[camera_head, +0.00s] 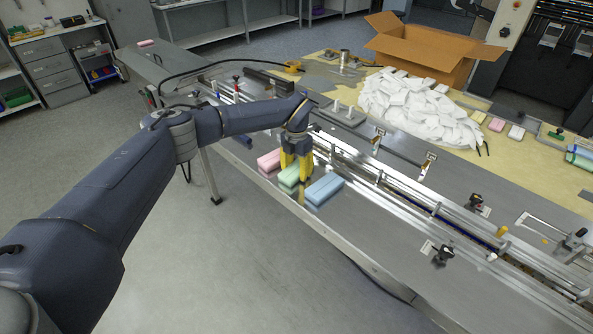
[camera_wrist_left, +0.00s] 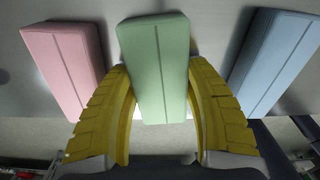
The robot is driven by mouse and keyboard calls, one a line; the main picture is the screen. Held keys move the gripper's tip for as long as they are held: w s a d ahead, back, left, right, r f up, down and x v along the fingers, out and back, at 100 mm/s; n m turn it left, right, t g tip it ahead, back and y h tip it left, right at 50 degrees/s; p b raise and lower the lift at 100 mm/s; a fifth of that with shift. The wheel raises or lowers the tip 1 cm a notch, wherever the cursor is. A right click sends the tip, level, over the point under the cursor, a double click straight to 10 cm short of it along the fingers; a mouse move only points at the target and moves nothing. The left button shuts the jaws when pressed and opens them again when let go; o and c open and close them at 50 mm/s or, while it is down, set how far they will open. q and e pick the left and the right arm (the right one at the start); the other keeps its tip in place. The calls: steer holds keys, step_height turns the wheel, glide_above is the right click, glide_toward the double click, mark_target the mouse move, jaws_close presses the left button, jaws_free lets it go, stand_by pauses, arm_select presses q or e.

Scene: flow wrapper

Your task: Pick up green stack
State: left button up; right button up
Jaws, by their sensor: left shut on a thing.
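The green stack (camera_head: 288,177) sits on the metal table of the wrapper, between a pink stack and a blue stack. My left gripper (camera_head: 296,167) reaches down over it with yellow fingers. In the left wrist view the green stack (camera_wrist_left: 158,65) lies between the two yellow fingers, and the gripper (camera_wrist_left: 160,110) is shut on it. A gap above the table cannot be made out. The pink stack (camera_head: 269,160) is just left of it and the blue stack (camera_head: 324,188) just right. My right gripper is not in view.
The pink (camera_wrist_left: 68,65) and blue (camera_wrist_left: 275,60) stacks stand close outside the fingers. The wrapper's rails (camera_head: 400,190) run behind the stacks. A white pile of packets (camera_head: 420,108) and an open cardboard box (camera_head: 425,55) are farther back. The table's near edge is close.

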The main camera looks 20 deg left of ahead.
mark_target(297, 167)
arm_select(q)
step_height(297, 167, up, 20)
stand_by(0.6)
steer(key=shift+d+f, duration=0.1)
stand_by(0.6)
